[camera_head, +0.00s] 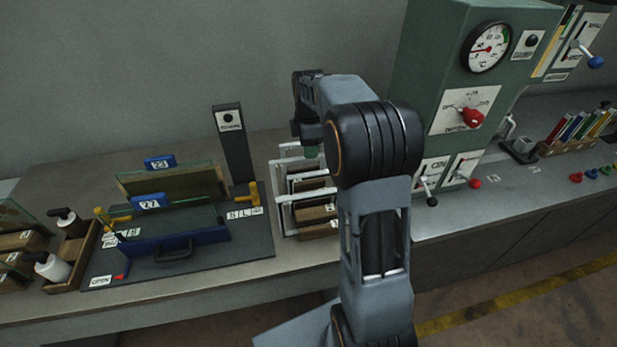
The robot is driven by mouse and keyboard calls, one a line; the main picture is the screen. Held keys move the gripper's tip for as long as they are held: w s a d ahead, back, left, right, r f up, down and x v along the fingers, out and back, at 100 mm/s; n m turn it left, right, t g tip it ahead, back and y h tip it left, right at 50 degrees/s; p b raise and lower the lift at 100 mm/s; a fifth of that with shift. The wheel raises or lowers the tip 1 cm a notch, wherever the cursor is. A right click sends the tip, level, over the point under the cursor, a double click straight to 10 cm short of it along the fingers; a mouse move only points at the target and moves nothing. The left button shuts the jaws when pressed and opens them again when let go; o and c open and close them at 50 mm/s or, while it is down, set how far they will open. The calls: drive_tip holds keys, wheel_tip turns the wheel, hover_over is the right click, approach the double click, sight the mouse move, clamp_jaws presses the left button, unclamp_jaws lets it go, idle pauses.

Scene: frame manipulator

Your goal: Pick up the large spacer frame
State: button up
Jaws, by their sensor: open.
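Several pale, upright spacer frames (306,195) stand one behind another in a rack with wooden blocks (318,231), at the middle of the bench. Which one is the large frame I cannot tell for sure; the rear one (274,177) seems to stand tallest. My gripper (309,151) points down above the rear part of this rack, its jaws open. My arm hides part of it and the right side of the rack. Whether the fingers touch a frame I cannot tell.
Left of the rack is a dark fixture board (245,262) with a blue clamp (177,246), glass panes and a dark post (233,145). A green gauge cabinet (452,75) stands close on the right. Bottles in a wooden tray (72,262) stand far left.

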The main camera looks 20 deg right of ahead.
wheel_tip(320, 180, down, 8)
drive_tip(key=p, duration=0.1)
drive_tip(key=shift+w+r, duration=0.25)
drive_tip(key=shift+c, duration=0.4)
clamp_jaws()
idle(0.3)
